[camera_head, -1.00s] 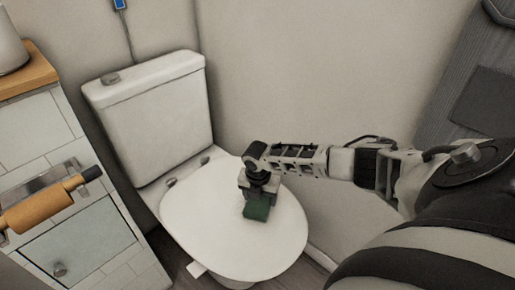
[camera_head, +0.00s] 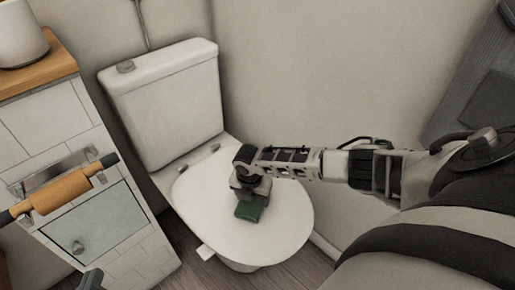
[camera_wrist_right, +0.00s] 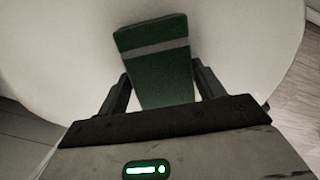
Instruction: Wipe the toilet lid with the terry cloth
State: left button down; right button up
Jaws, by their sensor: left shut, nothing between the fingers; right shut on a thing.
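The toilet lid (camera_head: 282,222) is closed, white and oval, in the middle of the head view; it also fills much of the right wrist view (camera_wrist_right: 60,60). The green terry cloth (camera_head: 249,211) is a small folded piece with a pale stripe, seen large in the right wrist view (camera_wrist_right: 155,62). My right gripper (camera_head: 247,197) is shut on the cloth and holds it down at the lid, near its middle. Contact under the cloth is hidden. My left gripper (camera_head: 92,280) shows only as a dark tip at the bottom left, away from the lid, shut and empty.
The toilet tank (camera_head: 168,105) stands behind the lid against the wall. The lid around the cloth is clear.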

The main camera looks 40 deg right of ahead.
aim_at(238, 209)
jog(key=shift+s+a+p, duration=0.15)
jog(key=shift+a+p, duration=0.25)
jog(key=shift+a, duration=1.05)
jog(key=shift+s+a+p, duration=0.1)
jog(key=shift+a+p, duration=0.25)
jog(key=shift+a, duration=1.05)
notch_tip(238, 209, up, 6)
jog(key=p, duration=0.6)
notch_tip(238, 209, up, 3)
jog(key=p, duration=0.3)
jog(key=shift+r, duration=0.1)
